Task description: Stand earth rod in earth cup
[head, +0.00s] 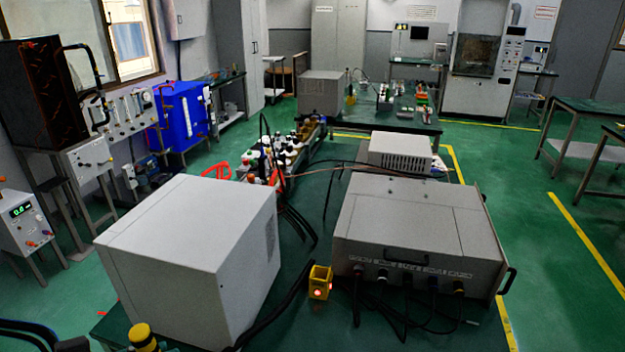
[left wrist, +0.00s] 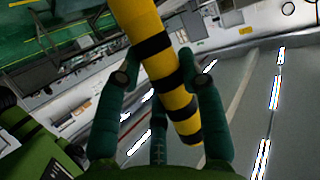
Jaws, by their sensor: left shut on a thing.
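The earth rod (left wrist: 180,105) is yellow with black bands. In the left wrist view it slants between the teal fingers of my left gripper (left wrist: 163,62), which is shut on it. In the head view a yellow and black rounded end (head: 143,338) shows at the bottom left edge, likely the rod; the gripper itself is out of that view. A small yellow box (head: 319,282) with a glowing red light stands on the green table between two large grey cabinets. I cannot tell whether it is the earth cup. My right gripper is not in view.
A large pale cabinet (head: 190,262) stands on the left of the table (head: 300,330) and a grey instrument case (head: 415,232) on the right. Black cables run between them and along the front. Several bottles (head: 285,150) stand farther back.

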